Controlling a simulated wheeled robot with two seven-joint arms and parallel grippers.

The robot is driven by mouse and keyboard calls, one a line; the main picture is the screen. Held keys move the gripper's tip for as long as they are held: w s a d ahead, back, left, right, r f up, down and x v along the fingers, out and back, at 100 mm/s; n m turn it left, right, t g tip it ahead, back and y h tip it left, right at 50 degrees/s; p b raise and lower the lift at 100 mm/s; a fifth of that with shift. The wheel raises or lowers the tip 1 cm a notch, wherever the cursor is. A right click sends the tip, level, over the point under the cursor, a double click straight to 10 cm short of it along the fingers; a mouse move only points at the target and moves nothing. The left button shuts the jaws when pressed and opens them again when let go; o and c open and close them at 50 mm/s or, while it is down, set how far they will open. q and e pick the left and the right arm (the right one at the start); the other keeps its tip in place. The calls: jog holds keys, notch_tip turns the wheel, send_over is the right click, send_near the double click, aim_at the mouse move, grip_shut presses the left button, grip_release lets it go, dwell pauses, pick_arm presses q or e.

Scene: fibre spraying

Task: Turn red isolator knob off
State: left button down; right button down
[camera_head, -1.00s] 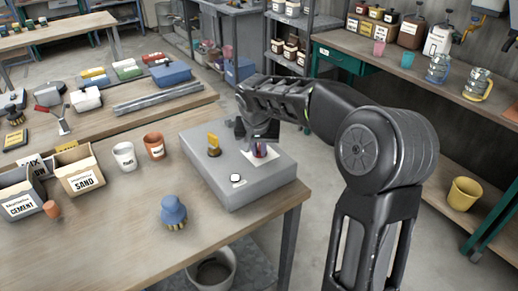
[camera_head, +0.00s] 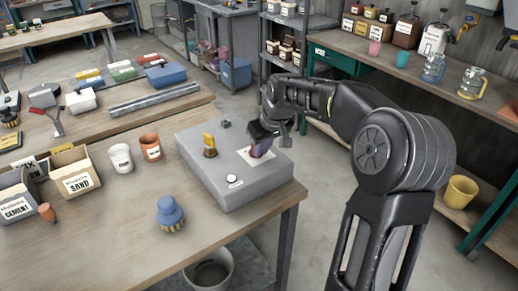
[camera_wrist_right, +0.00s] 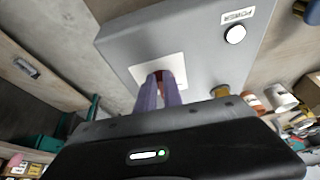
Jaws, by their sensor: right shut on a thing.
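A grey control box (camera_head: 203,179) sits on the right end of the wooden table. My right gripper (camera_head: 261,148) is at the white plate (camera_head: 270,158) on the box's top, towards its right side. In the right wrist view, its two purple fingers (camera_wrist_right: 160,90) are shut on the red isolator knob (camera_wrist_right: 158,74), which shows as a small red-brown patch between them. The fingers hide most of the knob, so its angle cannot be told. My left gripper is not in view.
The box also bears a yellow knob (camera_head: 209,142), a small dark knob (camera_head: 225,124) and a white button (camera_head: 234,181), labelled POWER in the wrist view. A blue-handled brush (camera_head: 170,212) and cups (camera_head: 121,157) stand nearby on the table.

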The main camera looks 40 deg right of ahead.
jog(key=n+y, duration=0.1)
jog(key=n, duration=0.1)
jog(key=d+n, duration=0.1)
jog(key=n, duration=0.1)
jog(key=shift+w+d+n+y, duration=0.1)
jog(key=shift+d+n+y, duration=0.05)
jog(key=shift+n+y, duration=0.2)
jog(key=shift+w+d+n+g+y, duration=0.15)
jog(key=shift+n+y, duration=0.1)
jog(key=shift+n, duration=0.45)
jog(key=shift+d+n+g+y, duration=0.1)
jog(key=shift+n+g+y, duration=0.15)
jog(key=shift+n, duration=0.4)
jog(key=shift+w+d+n+g+y, duration=0.15)
jog(key=shift+n+y, duration=0.1)
jog(key=shift+n, duration=0.45)
jog(key=c, duration=1.5)
grip_release()
jog(key=v, duration=0.7)
jog(key=shift+s+d+r, duration=0.1)
jog(key=shift+s+r, duration=0.05)
jog(key=shift+r, duration=0.2)
